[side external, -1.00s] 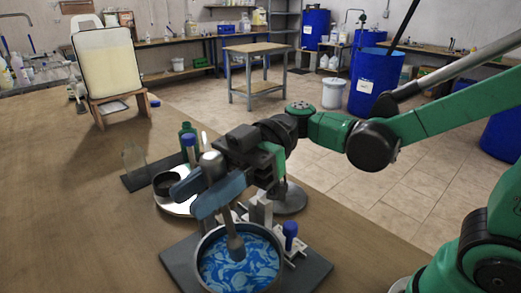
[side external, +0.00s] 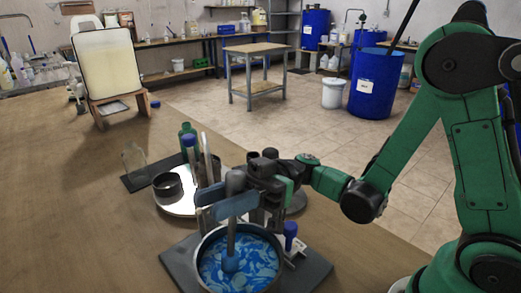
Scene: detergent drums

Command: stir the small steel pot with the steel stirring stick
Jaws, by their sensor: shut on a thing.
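The small steel pot (side external: 205,278) stands on a dark flat base (side external: 312,268) near the front of the table. It holds a swirled blue and white liquid (side external: 255,262). My gripper (side external: 228,203) is above the pot's back rim, with its blue fingers shut on the steel stirring stick (side external: 232,238). The stick is close to upright, and its lower end is in the liquid, left of the pot's middle. The very tip of the stick is hidden by the liquid.
A blue-capped tube (side external: 290,232) stands close at the pot's right. Behind my gripper are a white plate (side external: 176,207) with a dark round dish (side external: 168,184), and a green bottle (side external: 187,133). A clear bottle (side external: 134,158) stands further left.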

